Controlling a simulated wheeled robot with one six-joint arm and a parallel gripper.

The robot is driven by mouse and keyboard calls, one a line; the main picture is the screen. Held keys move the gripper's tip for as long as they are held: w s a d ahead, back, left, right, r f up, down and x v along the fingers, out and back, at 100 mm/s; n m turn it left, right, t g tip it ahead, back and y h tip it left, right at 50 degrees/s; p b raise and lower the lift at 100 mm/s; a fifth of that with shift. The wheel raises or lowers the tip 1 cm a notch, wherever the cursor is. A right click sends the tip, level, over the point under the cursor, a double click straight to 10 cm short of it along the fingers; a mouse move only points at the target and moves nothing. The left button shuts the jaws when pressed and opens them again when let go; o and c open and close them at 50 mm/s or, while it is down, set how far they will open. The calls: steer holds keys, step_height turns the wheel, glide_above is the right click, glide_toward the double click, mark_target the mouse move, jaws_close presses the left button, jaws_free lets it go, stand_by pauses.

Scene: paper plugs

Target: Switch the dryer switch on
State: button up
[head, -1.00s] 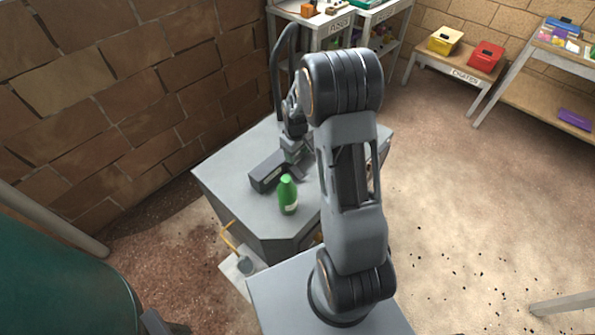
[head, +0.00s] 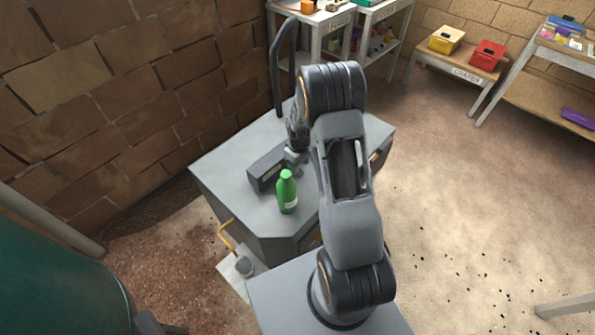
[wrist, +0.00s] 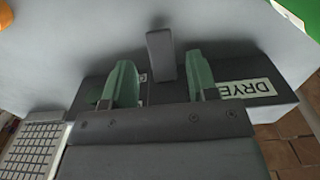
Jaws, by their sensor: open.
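The dryer switch is a long dark grey box (head: 265,168) on the grey bench top. A grey lever (wrist: 161,56) stands up from the box. My gripper (wrist: 160,82) is open over the box, with one green finger on each side of the lever. Gaps show between the lever and both fingers. In the head view my gripper (head: 294,158) is at the box, and the arm hides part of it.
A green bottle (head: 287,194) stands on the bench (head: 240,205) close in front of the box. A white gridded thing (wrist: 32,148) shows at lower left in the wrist view. A brick wall rises behind the bench. Shelves and crates stand at the back.

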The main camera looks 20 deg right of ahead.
steer(key=shift+f, duration=0.35)
steer(key=shift+f+b, duration=1.65)
steer(key=shift+f, duration=0.1)
steer(key=c, duration=0.6)
